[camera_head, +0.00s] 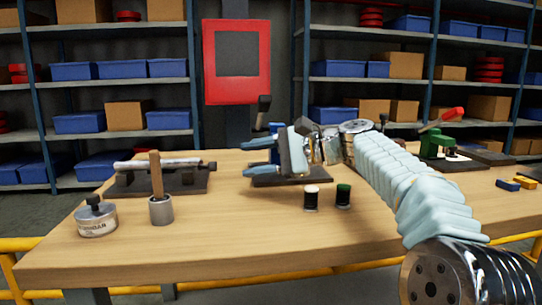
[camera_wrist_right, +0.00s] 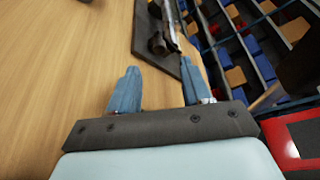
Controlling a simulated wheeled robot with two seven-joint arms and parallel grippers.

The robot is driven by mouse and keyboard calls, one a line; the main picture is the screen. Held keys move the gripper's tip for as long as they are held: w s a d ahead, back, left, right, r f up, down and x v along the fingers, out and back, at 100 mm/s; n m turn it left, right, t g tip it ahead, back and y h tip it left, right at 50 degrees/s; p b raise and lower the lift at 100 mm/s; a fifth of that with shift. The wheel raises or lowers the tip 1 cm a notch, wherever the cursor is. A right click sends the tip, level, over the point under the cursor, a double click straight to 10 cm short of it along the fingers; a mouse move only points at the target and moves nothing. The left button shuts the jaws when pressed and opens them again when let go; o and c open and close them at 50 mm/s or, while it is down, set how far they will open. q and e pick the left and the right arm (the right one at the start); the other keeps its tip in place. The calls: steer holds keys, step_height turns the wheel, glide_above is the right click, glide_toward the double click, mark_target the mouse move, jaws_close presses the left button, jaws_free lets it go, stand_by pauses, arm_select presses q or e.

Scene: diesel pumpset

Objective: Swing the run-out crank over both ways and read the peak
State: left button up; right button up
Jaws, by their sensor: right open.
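My right gripper (camera_head: 260,157) is open and empty above the middle of the workbench, its two blue fingers pointing left. It also shows in the right wrist view (camera_wrist_right: 157,72) with bare wood between and below the fingertips. A fixture with a pale horizontal shaft (camera_head: 160,164) on a dark base (camera_head: 160,185) stands to the left, apart from the fingers. The dark base and shaft show beyond the fingertips in the wrist view (camera_wrist_right: 167,35). Which part is the crank, and any dial reading, I cannot tell. My left gripper is not in view.
A dark base (camera_head: 290,181) lies below my right gripper, partly hidden. A tin (camera_head: 96,222), a metal cup (camera_head: 160,211) with a wooden handle, and two small bottles (camera_head: 311,199) (camera_head: 343,197) stand in front. A green red-levered device (camera_head: 437,143) stands right. The front-centre bench is clear.

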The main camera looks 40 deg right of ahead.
steer(key=v, duration=0.4)
stand_by(0.4)
